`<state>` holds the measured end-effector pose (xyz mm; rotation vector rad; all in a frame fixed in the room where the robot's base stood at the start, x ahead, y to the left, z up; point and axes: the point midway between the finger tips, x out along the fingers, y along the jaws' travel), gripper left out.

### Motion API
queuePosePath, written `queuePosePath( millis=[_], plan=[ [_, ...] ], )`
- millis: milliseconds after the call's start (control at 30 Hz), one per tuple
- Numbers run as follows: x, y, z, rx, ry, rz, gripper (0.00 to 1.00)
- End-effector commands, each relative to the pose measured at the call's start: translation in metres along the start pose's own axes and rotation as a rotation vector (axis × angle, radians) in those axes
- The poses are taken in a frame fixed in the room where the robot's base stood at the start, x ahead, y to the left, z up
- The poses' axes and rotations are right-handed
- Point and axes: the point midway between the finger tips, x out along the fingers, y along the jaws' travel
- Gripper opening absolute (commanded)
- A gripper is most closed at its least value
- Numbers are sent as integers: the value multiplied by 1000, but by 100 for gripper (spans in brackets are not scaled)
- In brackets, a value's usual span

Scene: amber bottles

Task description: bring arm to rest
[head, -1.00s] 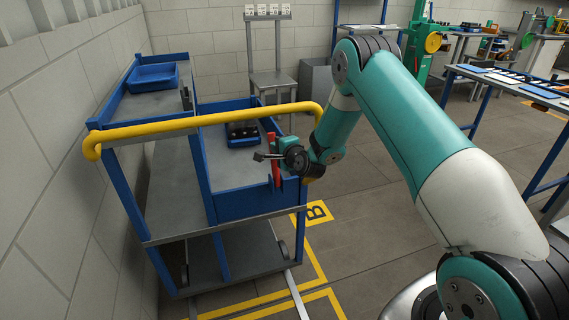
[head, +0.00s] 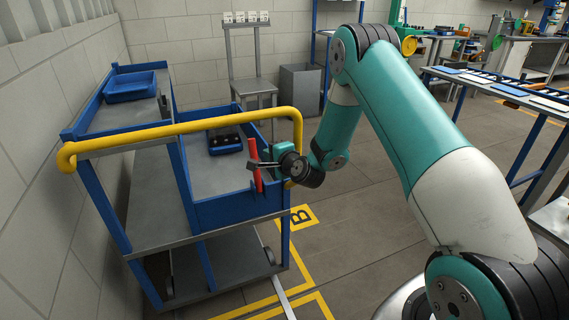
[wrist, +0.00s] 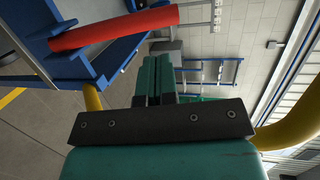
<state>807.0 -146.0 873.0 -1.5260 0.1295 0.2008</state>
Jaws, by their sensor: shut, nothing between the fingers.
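My gripper (head: 254,163) is at the right edge of the blue-and-grey trolley (head: 222,178), close to an upright red bar (head: 256,180). It is shut, with nothing between its fingers. In the wrist view the two teal fingers of my gripper (wrist: 153,78) lie together. The red bar (wrist: 115,28) shows there at the upper left, apart from the fingers. My teal arm is bent, reaching from the lower right with its elbow high.
A blue tray with dark items (head: 226,142) stands on the trolley's lower deck; an empty-looking blue bin (head: 131,87) is on the upper shelf. A yellow handrail (head: 170,133) runs along the trolley's near side. A grey stand (head: 252,86) is behind. Floor to the right is open.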

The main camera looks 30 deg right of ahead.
Motion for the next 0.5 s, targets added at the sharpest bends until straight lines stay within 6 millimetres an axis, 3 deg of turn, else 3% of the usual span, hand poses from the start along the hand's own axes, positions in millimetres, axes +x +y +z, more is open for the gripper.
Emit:
queuePosePath(
  millis=[233,500],
  plan=[
    [-49,2,9,0,-12,3,0],
    [-74,-4,9,-3,-14,3,0]
  ],
)
